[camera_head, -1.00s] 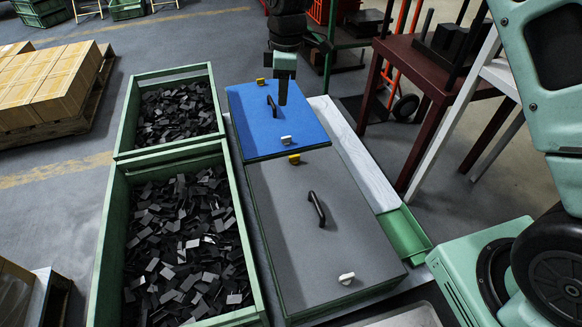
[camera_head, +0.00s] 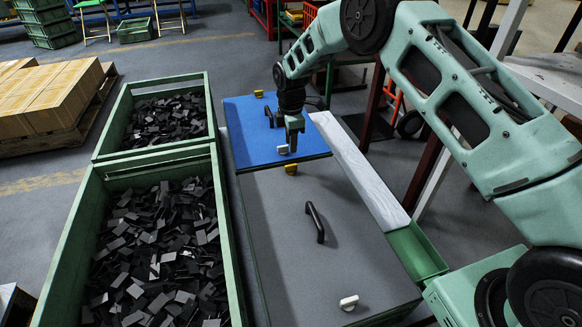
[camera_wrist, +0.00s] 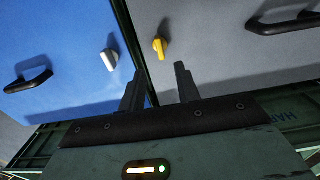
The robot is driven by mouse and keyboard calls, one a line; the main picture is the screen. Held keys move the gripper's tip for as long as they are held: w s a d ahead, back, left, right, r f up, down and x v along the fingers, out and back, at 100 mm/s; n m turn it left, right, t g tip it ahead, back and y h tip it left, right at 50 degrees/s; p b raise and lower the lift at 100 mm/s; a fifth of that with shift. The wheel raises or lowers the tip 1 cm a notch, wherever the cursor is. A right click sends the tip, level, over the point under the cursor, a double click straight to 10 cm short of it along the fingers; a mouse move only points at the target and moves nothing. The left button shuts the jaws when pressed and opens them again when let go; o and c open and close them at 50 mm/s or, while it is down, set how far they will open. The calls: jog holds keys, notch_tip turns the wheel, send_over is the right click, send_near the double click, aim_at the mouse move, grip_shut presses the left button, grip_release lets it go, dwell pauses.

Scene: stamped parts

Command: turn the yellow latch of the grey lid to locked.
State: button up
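The grey lid (camera_head: 270,230) lies closed beside the blue lid (camera_head: 240,130). Its yellow latch (camera_head: 291,169) sits at its far edge, close to the seam between the lids. It also shows in the wrist view (camera_wrist: 159,47), upright in the picture, just beyond and between my fingertips. My gripper (camera_head: 292,148) points down above the near edge of the blue lid, close to that lid's white latch (camera_head: 283,150). In the wrist view my gripper (camera_wrist: 158,72) is open with nothing between its fingers. I see no contact with the yellow latch.
The grey lid also carries a black handle (camera_head: 315,222) and a white latch (camera_head: 348,302). The blue lid has a black handle (camera_head: 270,117) and its own yellow latch (camera_head: 258,93). Green bins (camera_head: 222,215) of dark parts stand left. A white board (camera_head: 360,170) lies right.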

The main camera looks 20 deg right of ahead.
aim_at(291, 165)
notch_tip(291, 165, down, 9)
jog(key=b, duration=0.3)
grip_shut()
